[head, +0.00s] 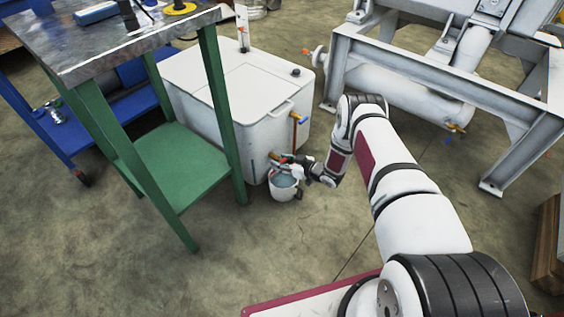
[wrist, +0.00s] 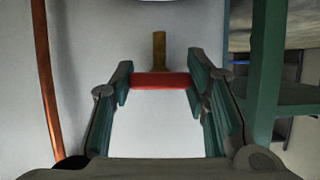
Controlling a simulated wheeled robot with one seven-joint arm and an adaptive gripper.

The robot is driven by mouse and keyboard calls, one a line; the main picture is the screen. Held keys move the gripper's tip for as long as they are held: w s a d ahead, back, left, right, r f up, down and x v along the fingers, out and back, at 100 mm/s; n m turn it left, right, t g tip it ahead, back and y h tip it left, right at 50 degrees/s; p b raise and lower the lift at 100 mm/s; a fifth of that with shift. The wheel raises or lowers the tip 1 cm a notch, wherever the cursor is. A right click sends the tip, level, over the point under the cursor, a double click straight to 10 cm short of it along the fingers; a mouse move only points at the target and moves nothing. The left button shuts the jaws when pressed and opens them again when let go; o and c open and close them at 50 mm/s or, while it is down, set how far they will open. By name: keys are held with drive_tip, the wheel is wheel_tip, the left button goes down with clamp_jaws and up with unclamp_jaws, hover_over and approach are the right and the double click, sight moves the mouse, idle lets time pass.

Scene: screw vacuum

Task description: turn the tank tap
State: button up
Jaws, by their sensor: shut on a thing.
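The white tank (head: 225,100) stands on the floor beside the green-legged table. Its tap shows in the wrist view as a red handle (wrist: 160,80) with a brass stem (wrist: 159,50) beyond it, against the pale tank wall. My gripper (wrist: 160,86) has its two fingers on either end of the red handle, shut on it.
The table (head: 103,45) with green legs and a green lower shelf (head: 180,160) stands close left of the tank. A copper-coloured pipe (wrist: 47,75) runs along the left in the wrist view. A grey steel frame (head: 440,80) is at the right. Floor between is open.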

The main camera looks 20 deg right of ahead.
drive_tip(key=o, duration=1.2)
drive_tip(key=shift+c, duration=0.2)
drive_tip(key=v, duration=1.2)
drive_tip(key=shift+d+f, duration=0.1)
